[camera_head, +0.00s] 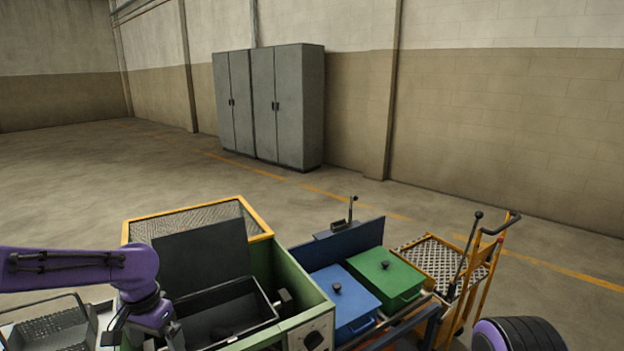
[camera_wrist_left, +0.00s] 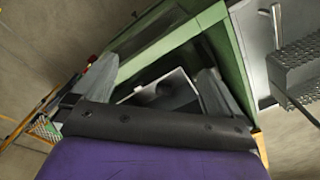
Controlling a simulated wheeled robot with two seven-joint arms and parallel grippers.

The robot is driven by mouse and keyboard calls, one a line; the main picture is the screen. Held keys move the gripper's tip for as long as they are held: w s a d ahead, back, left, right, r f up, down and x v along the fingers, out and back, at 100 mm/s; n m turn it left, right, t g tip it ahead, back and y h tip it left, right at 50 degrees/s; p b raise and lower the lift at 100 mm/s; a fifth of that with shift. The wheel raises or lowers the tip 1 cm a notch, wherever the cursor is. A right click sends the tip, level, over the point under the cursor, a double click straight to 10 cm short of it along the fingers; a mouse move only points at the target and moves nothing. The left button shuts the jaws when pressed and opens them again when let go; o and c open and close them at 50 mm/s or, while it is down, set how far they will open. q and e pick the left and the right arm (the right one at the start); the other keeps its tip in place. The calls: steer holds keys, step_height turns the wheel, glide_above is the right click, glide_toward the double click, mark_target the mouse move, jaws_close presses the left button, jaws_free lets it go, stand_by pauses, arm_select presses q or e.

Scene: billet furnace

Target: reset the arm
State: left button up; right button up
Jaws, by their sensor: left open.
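My left arm comes in from the left in the head view, its purple wrist bent down at the left side of the green furnace box (camera_head: 290,270). In the left wrist view my left gripper (camera_wrist_left: 158,75) is open, with its two grey fingers spread apart and nothing between them. The green box (camera_wrist_left: 170,40) and its dark inner tray lie beyond the fingers. In the head view the dark tray (camera_head: 240,315) sits inside the box, in front of a raised black panel (camera_head: 203,258). My right gripper is not in view.
A blue box (camera_head: 345,300) and a green box (camera_head: 384,276) with knobbed lids stand right of the furnace. An orange hand truck (camera_head: 480,275) is farther right. Grey cabinets (camera_head: 270,105) stand at the back wall; the floor between is clear.

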arm_select(q)
steer(key=s+d+f+n+h, duration=0.1)
steer(key=s+d+f+n, duration=0.2)
steer(key=f, duration=0.4)
steer(key=s+d+f+t, duration=0.1)
steer(key=s+d+f, duration=0.35)
steer(key=f, duration=0.35)
steer(key=s+d+f+n+h, duration=0.1)
steer(key=s+d+f+n, duration=0.1)
steer(key=s+f, duration=0.35)
steer(key=s+a+f+n+t+y, duration=0.1)
steer(key=s+a+f+n+y, duration=0.2)
steer(key=s, duration=0.6)
steer(key=s+a+f+n+t+y, duration=0.1)
steer(key=s+a+f+y, duration=0.15)
steer(key=s+a, duration=0.45)
step_height(320, 180, down, 11)
steer(key=s+d+b, duration=0.1)
steer(key=d+b, duration=0.1)
steer(key=b, duration=0.8)
steer(key=shift+s+d, duration=0.15)
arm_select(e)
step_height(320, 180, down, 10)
arm_select(q)
steer(key=shift+n, duration=0.3)
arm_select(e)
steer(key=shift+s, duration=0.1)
